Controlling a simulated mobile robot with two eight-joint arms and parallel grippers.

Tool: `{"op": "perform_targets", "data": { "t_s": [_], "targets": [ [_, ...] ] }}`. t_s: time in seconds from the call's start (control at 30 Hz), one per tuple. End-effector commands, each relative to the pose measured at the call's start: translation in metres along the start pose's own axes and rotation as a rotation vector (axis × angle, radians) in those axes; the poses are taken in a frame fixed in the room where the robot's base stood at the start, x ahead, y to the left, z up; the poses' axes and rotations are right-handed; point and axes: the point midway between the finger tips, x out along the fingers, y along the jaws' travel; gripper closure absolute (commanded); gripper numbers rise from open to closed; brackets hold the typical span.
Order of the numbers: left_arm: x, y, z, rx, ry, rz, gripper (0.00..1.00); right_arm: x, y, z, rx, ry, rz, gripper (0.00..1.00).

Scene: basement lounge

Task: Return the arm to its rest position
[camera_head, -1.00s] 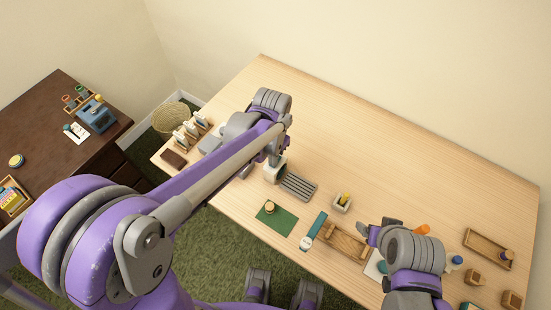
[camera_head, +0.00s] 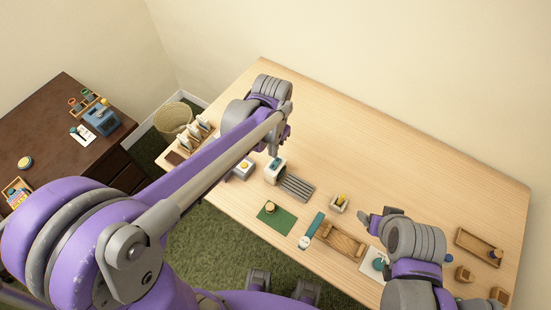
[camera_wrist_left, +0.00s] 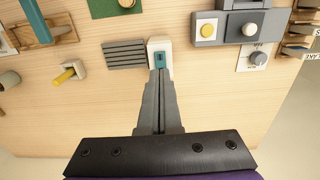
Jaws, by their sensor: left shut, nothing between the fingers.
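My left arm reaches in from the left over the table in the head view. Its gripper (camera_head: 274,148) hangs above the table, close to a white device with a teal panel (camera_head: 275,171). In the left wrist view the left gripper (camera_wrist_left: 160,73) is shut and empty, and its tips overlap the lower edge of the white device (camera_wrist_left: 154,46). Whether they touch it I cannot tell. My right gripper (camera_head: 368,219) is at the lower right over the table, partly hidden by its own wrist; its jaw opening is unclear.
A grey slatted rack (camera_head: 296,187) adjoins the white device. A yellow-buttoned box (camera_wrist_left: 206,30) stands nearby. The table's back (camera_head: 380,145) is clear.

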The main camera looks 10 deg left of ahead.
Motion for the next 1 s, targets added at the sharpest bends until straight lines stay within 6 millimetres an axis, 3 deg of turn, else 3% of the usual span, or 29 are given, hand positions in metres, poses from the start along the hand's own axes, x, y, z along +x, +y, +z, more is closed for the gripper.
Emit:
{"op": "perform_targets", "data": {
  "t_s": [0.67,0.77,1.0],
  "targets": [
    [-0.006,-0.001,0.004,-0.008,0.010,-0.002,1.00,-0.002,0.000,-0.002,0.000,0.002,0.000,0.24],
    [-0.013,-0.004,0.017,-0.035,0.045,-0.009,1.00,-0.002,0.000,-0.002,0.000,0.002,0.000,0.24],
    [-0.031,-0.012,0.078,-0.165,0.221,-0.041,1.00,-0.002,0.000,-0.002,0.000,0.002,0.000,0.24]
  ]
}}
